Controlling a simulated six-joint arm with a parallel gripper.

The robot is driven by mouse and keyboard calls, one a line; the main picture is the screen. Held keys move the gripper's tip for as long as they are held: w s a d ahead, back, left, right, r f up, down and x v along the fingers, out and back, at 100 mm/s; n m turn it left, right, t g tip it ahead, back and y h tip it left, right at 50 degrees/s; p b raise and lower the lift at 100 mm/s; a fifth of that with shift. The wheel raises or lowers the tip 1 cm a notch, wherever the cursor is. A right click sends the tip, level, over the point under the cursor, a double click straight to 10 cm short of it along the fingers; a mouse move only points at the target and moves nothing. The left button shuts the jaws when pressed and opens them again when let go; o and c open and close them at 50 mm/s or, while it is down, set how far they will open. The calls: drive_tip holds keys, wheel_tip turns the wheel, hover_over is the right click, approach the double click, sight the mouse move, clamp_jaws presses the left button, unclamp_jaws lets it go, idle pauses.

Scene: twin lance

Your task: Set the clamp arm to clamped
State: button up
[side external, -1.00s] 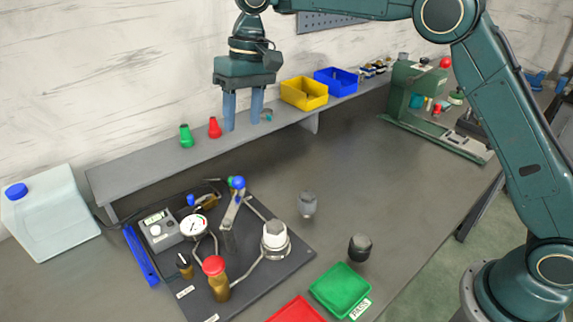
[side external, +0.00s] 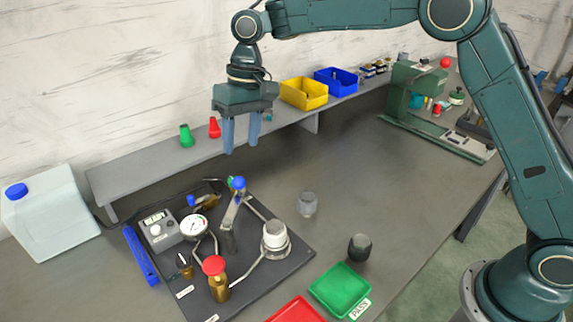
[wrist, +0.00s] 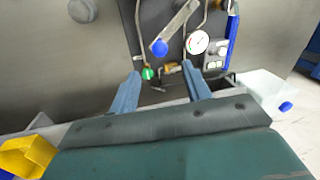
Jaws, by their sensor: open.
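The clamp arm (side external: 232,212) is a grey lever with a blue ball knob (side external: 238,183) at its end, standing on the dark fixture plate (side external: 262,284). In the side view it points up and slightly right from a dark post. In the wrist view the blue knob (wrist: 159,47) lies just beyond the fingertips, with the grey clamp arm (wrist: 180,18) running up and right from it. My gripper (side external: 240,147) is open and empty, above the knob and apart from it. Its two blue-grey fingers point down, and they also show in the wrist view (wrist: 162,73).
Around the lever stand a pressure gauge (side external: 194,227), a red-topped brass valve (side external: 215,278) and a white-capped fitting (side external: 275,238). A shelf (side external: 150,169) with green and red parts and bins runs behind. A green tray (side external: 341,290) lies in front.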

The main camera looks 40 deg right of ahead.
sight(239, 177)
drive_tip(key=f, duration=0.3)
drive_tip(key=a+f, duration=0.1)
drive_tip(key=f, duration=0.5)
drive_tip(key=shift+s+a, duration=0.1)
drive_tip(key=shift+a, duration=0.25)
drive_tip(key=shift+c, duration=0.2)
clamp_jaws()
